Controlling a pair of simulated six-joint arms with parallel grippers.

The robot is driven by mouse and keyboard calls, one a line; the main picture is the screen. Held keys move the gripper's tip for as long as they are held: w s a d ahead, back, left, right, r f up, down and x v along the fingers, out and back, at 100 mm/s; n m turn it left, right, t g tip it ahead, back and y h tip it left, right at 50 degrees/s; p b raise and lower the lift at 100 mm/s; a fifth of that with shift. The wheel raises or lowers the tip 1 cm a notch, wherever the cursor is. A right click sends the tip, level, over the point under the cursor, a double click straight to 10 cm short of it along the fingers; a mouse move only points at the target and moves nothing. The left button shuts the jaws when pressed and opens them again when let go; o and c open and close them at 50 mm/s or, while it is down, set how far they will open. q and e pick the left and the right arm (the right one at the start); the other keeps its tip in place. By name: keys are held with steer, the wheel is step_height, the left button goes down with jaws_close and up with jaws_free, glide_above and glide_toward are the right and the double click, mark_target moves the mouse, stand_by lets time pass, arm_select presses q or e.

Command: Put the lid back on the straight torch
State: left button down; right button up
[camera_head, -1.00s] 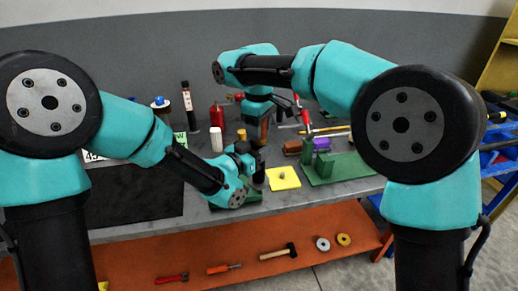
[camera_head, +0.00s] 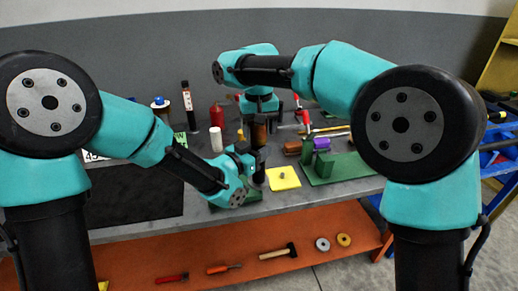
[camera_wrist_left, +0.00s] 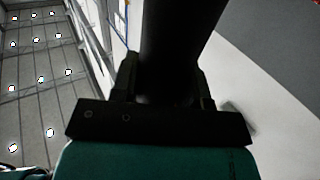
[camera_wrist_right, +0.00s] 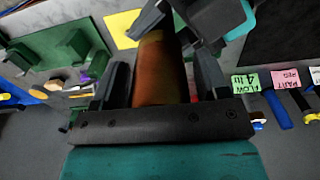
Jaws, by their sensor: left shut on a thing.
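My left gripper (camera_head: 257,164) is shut on a dark cylinder (camera_wrist_left: 180,50), which fills the middle of the left wrist view. I cannot tell whether it is the straight torch or its lid. My right gripper (camera_head: 261,117) is above and behind the left one. Its fingers (camera_wrist_right: 160,80) stand on either side of a brown cylinder (camera_wrist_right: 158,70), with what looks like a narrow gap. The brown cylinder shows behind the left gripper in the head view (camera_head: 260,134). The left gripper's dark parts lie close to its far end, so contact cannot be judged.
A yellow plate (camera_head: 285,179) with a small knob lies right of the left gripper. A green fixture (camera_head: 340,169) stands further right. A white bottle (camera_head: 216,139) and a red bottle (camera_head: 217,115) stand at the back left. A dark mat (camera_head: 135,197) covers the left front.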

steer(key=shift+o, duration=0.4)
steer(key=shift+r, duration=0.1)
steer(key=shift+r, duration=2.15)
steer(key=shift+c, duration=0.2)
steer(key=shift+r, duration=0.1)
steer(key=shift+c, duration=1.2)
steer(key=n, duration=0.1)
steer(key=r+n, duration=0.1)
steer(key=n, duration=0.3)
steer(key=shift+r, duration=0.4)
steer(key=n, duration=0.1)
steer(key=r+n, duration=0.1)
steer(key=n, duration=0.2)
steer(key=shift+r, duration=0.25)
